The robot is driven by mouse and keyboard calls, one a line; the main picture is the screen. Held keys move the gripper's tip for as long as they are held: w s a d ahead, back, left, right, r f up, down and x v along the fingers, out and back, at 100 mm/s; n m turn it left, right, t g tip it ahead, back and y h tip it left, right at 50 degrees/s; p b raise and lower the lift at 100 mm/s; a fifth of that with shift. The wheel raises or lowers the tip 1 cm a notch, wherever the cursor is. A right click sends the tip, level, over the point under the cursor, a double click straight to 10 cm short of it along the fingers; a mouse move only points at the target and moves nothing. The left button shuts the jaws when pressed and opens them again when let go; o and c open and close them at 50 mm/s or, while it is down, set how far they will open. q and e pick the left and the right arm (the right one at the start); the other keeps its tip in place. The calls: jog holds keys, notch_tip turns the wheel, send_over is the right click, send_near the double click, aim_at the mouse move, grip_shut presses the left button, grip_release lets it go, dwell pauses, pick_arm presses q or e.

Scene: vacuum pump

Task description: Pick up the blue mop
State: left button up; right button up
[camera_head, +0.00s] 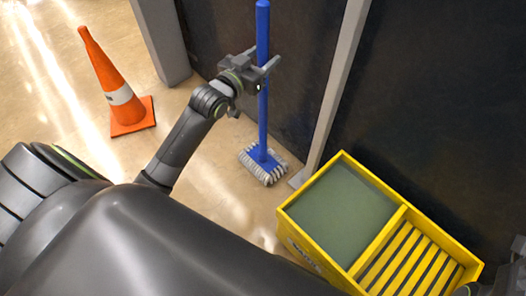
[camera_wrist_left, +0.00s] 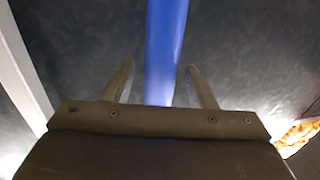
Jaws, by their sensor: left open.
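My left gripper (camera_head: 268,68) is at the upper part of the handle. In the left wrist view, the blue handle (camera_wrist_left: 165,50) runs between the two open fingers of my left gripper (camera_wrist_left: 158,82), with a visible gap on each side. The lower end of the handle in that view is hidden behind the gripper body. My right gripper cannot be made out; only a dark arm part shows at the right edge.
A yellow bucket (camera_head: 341,155) with a grey-green basin and a slatted section stands on the floor right of the mop. An orange cone (camera_head: 104,70) stands at the upper left. A light wall post (camera_head: 338,90) rises just right of the mop. Floor between cone and mop is clear.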

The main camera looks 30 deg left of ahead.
pick_arm(q)
jog(key=shift+w, duration=0.3)
jog(key=c, duration=1)
jog(key=shift+r, duration=0.2)
